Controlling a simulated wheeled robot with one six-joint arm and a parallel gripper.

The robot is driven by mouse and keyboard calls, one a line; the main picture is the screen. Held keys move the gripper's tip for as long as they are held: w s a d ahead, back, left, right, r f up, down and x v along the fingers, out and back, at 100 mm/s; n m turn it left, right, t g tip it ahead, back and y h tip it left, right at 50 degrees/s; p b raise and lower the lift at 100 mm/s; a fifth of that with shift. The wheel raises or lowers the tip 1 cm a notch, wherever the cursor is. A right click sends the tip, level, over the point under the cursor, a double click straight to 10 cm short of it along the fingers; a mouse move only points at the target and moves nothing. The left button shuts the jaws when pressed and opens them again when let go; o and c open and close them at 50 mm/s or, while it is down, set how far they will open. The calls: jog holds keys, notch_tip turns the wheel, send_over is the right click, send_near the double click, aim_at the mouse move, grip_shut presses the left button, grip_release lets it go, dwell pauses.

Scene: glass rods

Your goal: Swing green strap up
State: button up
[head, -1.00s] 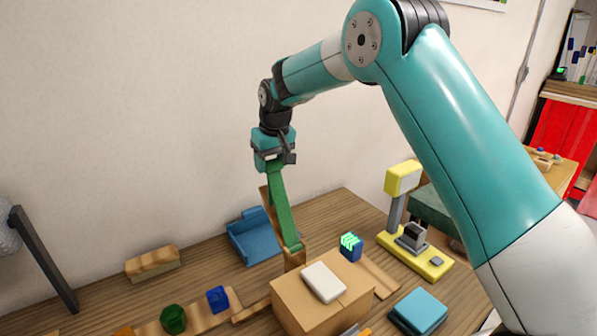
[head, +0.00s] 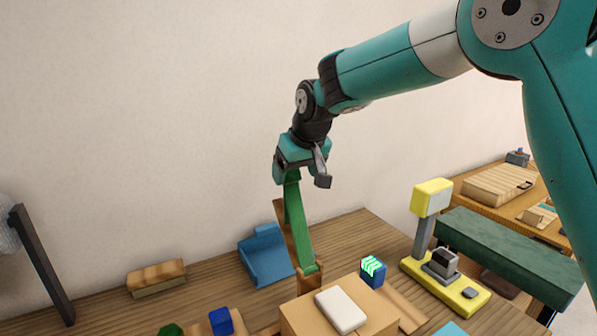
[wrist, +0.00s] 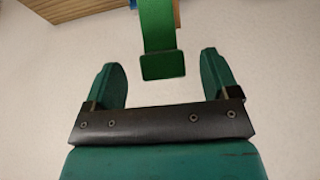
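The green strap (head: 299,222) stands steeply upright, leaning a little left, along a wooden post (head: 283,215) behind the box. Its lower end is at the post's foot, and its upper end is just below my gripper (head: 301,172). In the wrist view the strap's flat end (wrist: 162,66) shows between and just beyond the two green fingertips of my gripper (wrist: 160,60). There is a gap on both sides of the strap, so the fingers are open and not closed on it. The strap's top end is partly hidden by the gripper in the head view.
A cardboard box (head: 305,318) with a white block (head: 341,309) stands in front of the strap. A dark blue block with glowing green marks (head: 372,270) and a yellow device (head: 436,272) stand right. The wall is close behind.

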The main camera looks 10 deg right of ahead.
jog(key=b+v, duration=0.2)
jog(key=v, duration=1.5)
jog(key=shift+r+b, duration=0.25)
jog(key=shift+b, duration=0.1)
jog(key=shift+s+d, duration=0.1)
jog(key=s+f+n+g+y, duration=0.1)
jog(key=s+f+g, duration=0.1)
jog(key=s+f, duration=0.6)
jog(key=s+f+n+g+y, duration=0.1)
jog(key=s+f, duration=0.4)
jog(key=s, duration=0.6)
jog(key=s+f+n+g+y, duration=0.1)
jog(key=s+f+g, duration=0.1)
jog(key=s+f, duration=0.6)
jog(key=w+a+r+m+t+h+p, duration=0.15)
jog(key=w+r, duration=0.35)
jog(key=w, duration=0.7)
jog(key=w+a+r+m+t+h+p, duration=0.1)
jog(key=w+r+p, duration=0.35)
jog(key=w, duration=0.75)
jog(key=w+a+r+m+t+h, duration=0.1)
jog(key=w+r+t, duration=0.1)
jog(key=w+r, duration=0.8)
jog(key=w+p+x, duration=0.1)
jog(key=p+x, duration=0.4)
jog(key=x, duration=1.6)
jog(key=shift+r, duration=0.25)
jog(key=shift+s+d+n, duration=0.1)
jog(key=shift+d+n, duration=0.05)
jog(key=shift+n, duration=0.1)
